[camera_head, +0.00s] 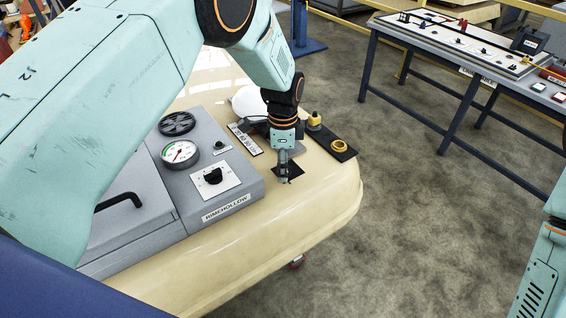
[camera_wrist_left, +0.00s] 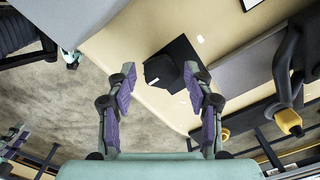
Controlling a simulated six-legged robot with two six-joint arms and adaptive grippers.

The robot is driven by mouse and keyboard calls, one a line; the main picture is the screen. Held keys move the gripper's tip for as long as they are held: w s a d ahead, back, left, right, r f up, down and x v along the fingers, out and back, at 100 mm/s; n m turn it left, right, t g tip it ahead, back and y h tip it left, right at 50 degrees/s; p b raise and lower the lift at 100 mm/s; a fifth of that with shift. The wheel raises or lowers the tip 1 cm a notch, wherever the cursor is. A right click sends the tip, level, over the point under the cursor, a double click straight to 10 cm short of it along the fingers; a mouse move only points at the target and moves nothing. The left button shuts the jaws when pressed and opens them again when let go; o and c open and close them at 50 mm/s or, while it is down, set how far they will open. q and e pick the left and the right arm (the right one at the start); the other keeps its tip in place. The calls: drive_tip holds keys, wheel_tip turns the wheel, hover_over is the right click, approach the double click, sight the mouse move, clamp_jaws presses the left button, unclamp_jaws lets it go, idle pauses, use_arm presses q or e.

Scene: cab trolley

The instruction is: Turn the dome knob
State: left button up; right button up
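A dark rounded knob (camera_wrist_left: 160,70), which I take for the dome knob, sits on a black square plate (camera_wrist_left: 178,53) on the cream trolley top. In the wrist view it lies between and just beyond the fingertips of my left gripper (camera_wrist_left: 159,72). The fingers stand apart on either side, and I see no clear contact. In the head view my left gripper (camera_head: 284,180) points down over the black plate (camera_head: 296,169), and the knob is mostly hidden behind it. My right arm shows at the right edge, but its gripper is out of the picture.
The grey console (camera_head: 235,212) with gauge (camera_head: 180,154) and rotary switch (camera_head: 213,176) stands left of my left gripper. A white dome (camera_head: 248,101) is behind it. A black strip with a yellow ring-shaped knob (camera_head: 339,146) lies to the right. The trolley's front edge is close.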

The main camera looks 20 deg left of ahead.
use_arm(q)
drive_tip(key=shift+a+f, duration=0.1)
drive_tip(key=shift+a, duration=0.15)
drive_tip(key=c, duration=0.5)
drive_tip(key=shift+w, duration=0.1)
drive_tip(key=c, duration=0.4)
